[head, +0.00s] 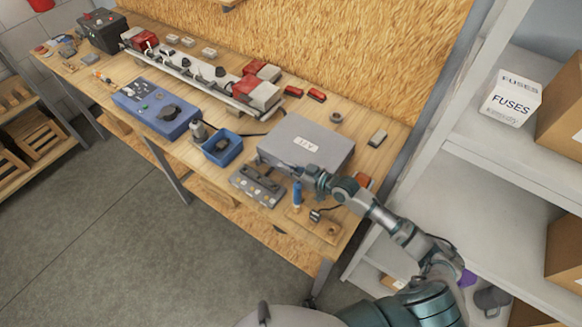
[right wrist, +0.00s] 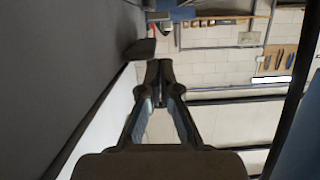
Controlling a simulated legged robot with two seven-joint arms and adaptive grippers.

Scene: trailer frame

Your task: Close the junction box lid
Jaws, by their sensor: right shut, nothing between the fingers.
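The grey junction box (head: 330,167) stands on the right part of the wooden workbench. Its grey lid (head: 308,140), with a white label, lies flat over the top; I cannot tell whether its edge is fully flush. My right gripper (head: 301,173) is at the front edge of the box, close to the lid's front side. In the right wrist view its fingers (right wrist: 159,72) are shut with nothing between them. A large dark grey surface, likely the box or lid, fills the left of that view. My left gripper is not in view.
A blue bin (head: 222,149), a blue panel unit (head: 156,107) and a grey terminal block (head: 257,186) stand left of the box. A blue screwdriver handle (head: 297,193) is just below my right gripper. Shelves with a FUSES box (head: 511,98) stand at right.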

